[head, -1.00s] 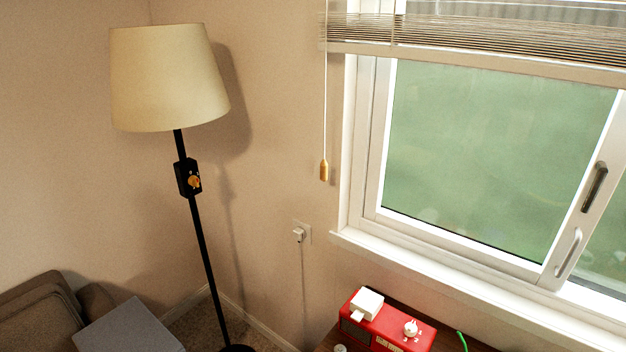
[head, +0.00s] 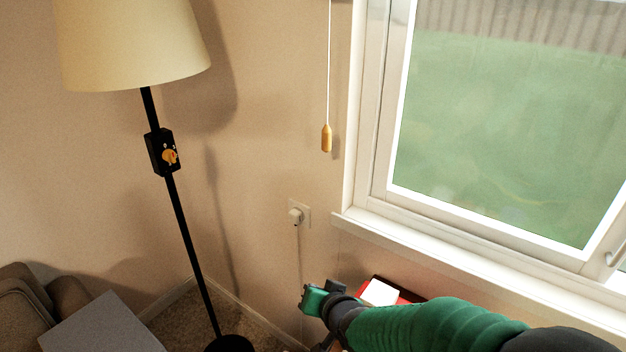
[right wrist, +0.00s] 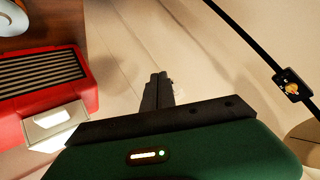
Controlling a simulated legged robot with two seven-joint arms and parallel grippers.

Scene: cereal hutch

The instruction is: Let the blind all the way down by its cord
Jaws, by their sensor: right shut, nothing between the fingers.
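The blind's cord (head: 329,70) hangs straight down the wall left of the window, with a wooden pull (head: 326,138) at its lower end. The blind itself is above the top of the head view and hidden now. My right gripper (head: 306,292) is in the lower middle of the head view, well below the wooden pull and apart from it. In the right wrist view its fingers (right wrist: 160,88) are together with nothing between them. The cord and pull do not show clearly there. My left gripper is in neither view.
A floor lamp (head: 180,215) stands to the left. The window sill (head: 440,265) juts out at the right. A red radio (right wrist: 45,80) with a white item (right wrist: 50,122) on it is below the window. A wall outlet (head: 298,214) with a plug is below the cord.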

